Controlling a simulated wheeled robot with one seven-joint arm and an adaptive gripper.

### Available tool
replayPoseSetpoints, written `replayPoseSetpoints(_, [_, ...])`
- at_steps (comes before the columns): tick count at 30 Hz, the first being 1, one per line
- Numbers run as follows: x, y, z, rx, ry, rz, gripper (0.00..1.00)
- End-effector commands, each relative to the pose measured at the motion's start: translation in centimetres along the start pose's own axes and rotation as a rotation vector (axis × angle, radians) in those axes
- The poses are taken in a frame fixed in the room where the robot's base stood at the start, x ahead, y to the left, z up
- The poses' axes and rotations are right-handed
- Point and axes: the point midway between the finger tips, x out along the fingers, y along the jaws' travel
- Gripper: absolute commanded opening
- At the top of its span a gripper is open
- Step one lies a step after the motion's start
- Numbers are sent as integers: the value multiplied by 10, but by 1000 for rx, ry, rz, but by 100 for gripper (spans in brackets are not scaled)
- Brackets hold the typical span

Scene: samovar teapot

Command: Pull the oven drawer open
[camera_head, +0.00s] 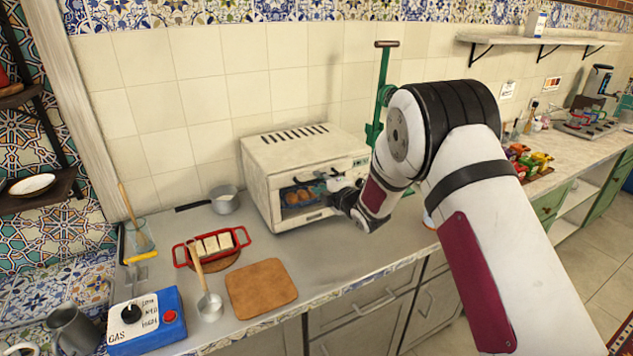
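The oven (265,170) is a white countertop box with slots on its top, standing at the back of the counter against the tiled wall. Its front faces right and toward me, with several brown items (300,196) visible in the dark front opening. My gripper (328,188) is at the right part of that front, very close to it or touching it. My arm comes in from the right and hides part of the oven's right side. The drawer's handle cannot be made out behind my gripper. The fingers are too small and dark to tell whether they are open or shut.
Left of the oven are a small pot (224,200), a red tray with white blocks (212,246), a ladle (209,304) and a blue gas control box (146,322). A brown board (261,289) lies in front. The counter (335,250) before the oven is clear. A green post (380,95) stands behind my arm.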

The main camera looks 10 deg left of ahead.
Motion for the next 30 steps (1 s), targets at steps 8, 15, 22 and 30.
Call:
replayPoseSetpoints(8, [25, 0, 0, 0, 0, 0, 30])
replayPoseSetpoints(15, [27, 0, 0, 0, 0, 0, 30])
replayPoseSetpoints(22, [27, 0, 0, 0, -1, 0, 0])
replayPoseSetpoints(30, [26, 0, 0, 0, -1, 0, 0])
